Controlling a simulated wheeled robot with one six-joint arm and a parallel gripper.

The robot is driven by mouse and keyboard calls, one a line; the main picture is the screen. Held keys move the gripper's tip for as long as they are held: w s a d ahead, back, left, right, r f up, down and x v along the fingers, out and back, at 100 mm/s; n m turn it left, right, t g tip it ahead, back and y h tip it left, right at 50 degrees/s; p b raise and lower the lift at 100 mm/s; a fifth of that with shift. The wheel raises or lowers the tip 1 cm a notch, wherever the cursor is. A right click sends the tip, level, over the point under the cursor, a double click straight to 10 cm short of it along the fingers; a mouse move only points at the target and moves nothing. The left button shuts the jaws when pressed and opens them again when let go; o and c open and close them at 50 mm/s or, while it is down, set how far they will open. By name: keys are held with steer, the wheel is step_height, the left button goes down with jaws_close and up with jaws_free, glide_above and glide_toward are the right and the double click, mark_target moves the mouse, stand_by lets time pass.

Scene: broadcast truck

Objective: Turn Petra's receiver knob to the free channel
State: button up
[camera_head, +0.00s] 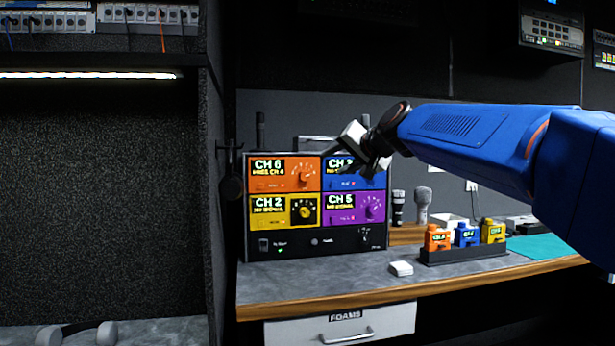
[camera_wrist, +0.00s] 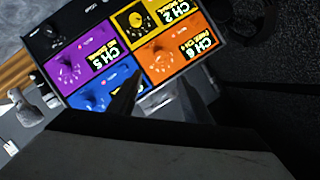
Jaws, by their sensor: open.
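A rack (camera_head: 315,247) holds four receiver panels. The orange panel (camera_head: 263,182) at top left reads CH 6, with a smaller line that looks like "FREE CH 4", and has an orange knob (camera_head: 304,175). The yellow panel (camera_head: 265,222) reads CH 2, the purple panel (camera_head: 340,216) CH 5. The blue panel (camera_head: 337,184) at top right is partly hidden by my gripper (camera_head: 360,162). No name for Petra is legible. In the wrist view, my open gripper (camera_wrist: 158,98) has its fingers before the blue and orange panels (camera_wrist: 182,62), with nothing seen between them.
Orange (camera_head: 437,238), blue (camera_head: 466,235) and yellow (camera_head: 493,231) packs stand in a dark holder right of the rack. Microphones (camera_head: 422,205) stand behind. A dark partition rises at left.

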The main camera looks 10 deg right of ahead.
mark_target(305, 176)
steer(key=x, duration=1.7)
steer(key=shift+w+a+f, duration=0.1)
steer(key=c, duration=1.1)
